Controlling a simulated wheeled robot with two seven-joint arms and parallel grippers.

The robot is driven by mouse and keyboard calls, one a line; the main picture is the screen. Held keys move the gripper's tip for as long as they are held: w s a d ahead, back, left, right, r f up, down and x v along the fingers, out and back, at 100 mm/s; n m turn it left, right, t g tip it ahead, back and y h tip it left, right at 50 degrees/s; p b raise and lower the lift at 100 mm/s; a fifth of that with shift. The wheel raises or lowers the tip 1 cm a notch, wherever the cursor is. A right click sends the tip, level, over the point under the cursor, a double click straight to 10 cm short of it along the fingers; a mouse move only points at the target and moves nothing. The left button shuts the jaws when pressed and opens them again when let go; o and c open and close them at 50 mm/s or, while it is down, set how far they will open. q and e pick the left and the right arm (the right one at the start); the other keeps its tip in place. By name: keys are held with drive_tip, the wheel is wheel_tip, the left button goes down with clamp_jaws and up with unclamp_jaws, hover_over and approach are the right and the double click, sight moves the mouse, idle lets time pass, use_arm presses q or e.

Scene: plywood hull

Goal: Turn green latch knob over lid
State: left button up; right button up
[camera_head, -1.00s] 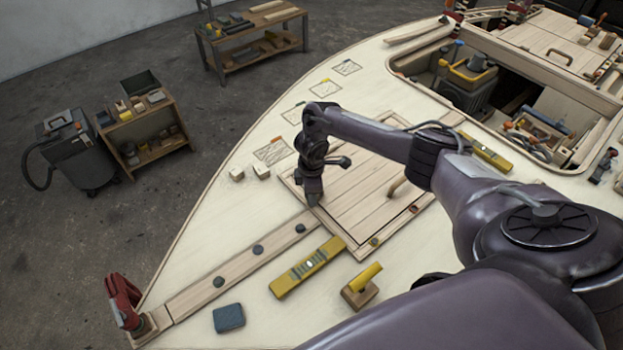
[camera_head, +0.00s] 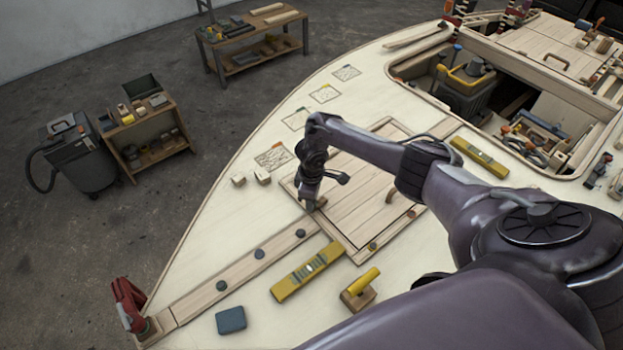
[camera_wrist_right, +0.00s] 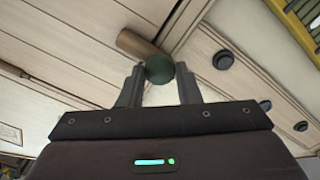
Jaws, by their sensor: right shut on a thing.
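The green latch knob (camera_wrist_right: 159,69) shows in the right wrist view, between the two fingers of my right gripper (camera_wrist_right: 158,84). The gripper is shut on it. A brown wooden latch bar (camera_wrist_right: 138,46) runs from the knob up and left, with its end at the planked lid (camera_wrist_right: 60,55). In the head view the right gripper (camera_head: 311,205) points down at the near left corner of the lid (camera_head: 362,190), and the knob is hidden there. The lid lies flat in its frame, with a wooden handle (camera_head: 397,215) partly behind my arm. My left gripper is not in view.
A plank with dark round plugs (camera_head: 222,285) runs from the lid toward a red clamp (camera_head: 128,303). A yellow level (camera_head: 306,268), a yellow-handled block (camera_head: 360,290) and a blue-grey pad (camera_head: 231,320) lie nearby. Two small wood blocks (camera_head: 262,176) sit left of the lid.

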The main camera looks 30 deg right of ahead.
drive_tip(key=shift+w+r, duration=0.1)
drive_tip(key=shift+w, duration=0.05)
drive_tip(key=o, duration=1)
wheel_tip(320, 180, up, 8)
drive_tip(key=shift+f+b, duration=0.1)
drive_tip(key=shift+b, duration=0.25)
drive_tip(key=shift+f, duration=0.1)
